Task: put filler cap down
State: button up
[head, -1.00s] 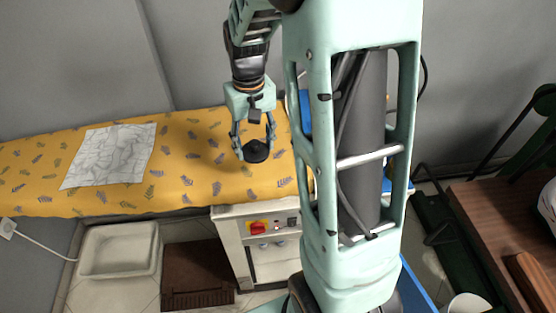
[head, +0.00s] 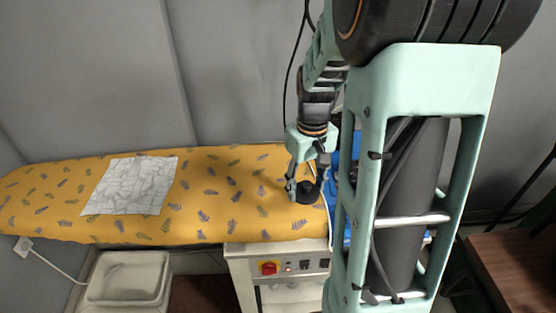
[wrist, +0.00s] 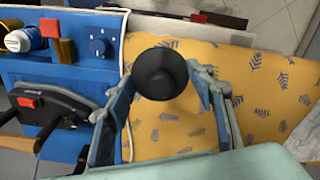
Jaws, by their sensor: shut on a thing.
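The black filler cap (head: 307,193) is between the fingers of my gripper (head: 305,185), over the right end of the yellow leaf-patterned ironing board (head: 130,230). In the wrist view the round dark cap (wrist: 160,73) sits between the two fingertips, with the yellow cover (wrist: 260,80) behind it. My gripper (wrist: 165,85) is shut on the cap. I cannot tell whether the cap touches the cover.
A white cloth (head: 133,185) lies on the board's left part. A blue unit (wrist: 65,75) with a knob, bottle and black iron-like handle stands beside the board. A white control box (head: 285,265) and white basin (head: 128,280) are below. The board's middle is clear.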

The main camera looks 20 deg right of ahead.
aim_at(302, 193)
jog(key=w+f, duration=0.1)
jog(key=w+f+b, duration=0.1)
jog(key=f, duration=0.1)
jog(key=w+d+f+b, duration=0.1)
jog(key=f, duration=0.1)
jog(key=shift+w+d, duration=0.1)
jog(key=shift+w, duration=0.3)
jog(key=f, duration=0.1)
jog(key=f+b, duration=0.2)
jog(key=shift+w+d+f, duration=0.1)
jog(key=shift+w, duration=0.2)
jog(key=shift+f+b, duration=0.25)
jog(key=shift+b, duration=0.15)
jog(key=shift+f, duration=0.1)
jog(key=shift+f, duration=0.15)
jog(key=o, duration=1.2)
jog(key=shift+c, duration=0.2)
notch_tip(302, 193, up, 13)
jog(key=shift+f, duration=0.2)
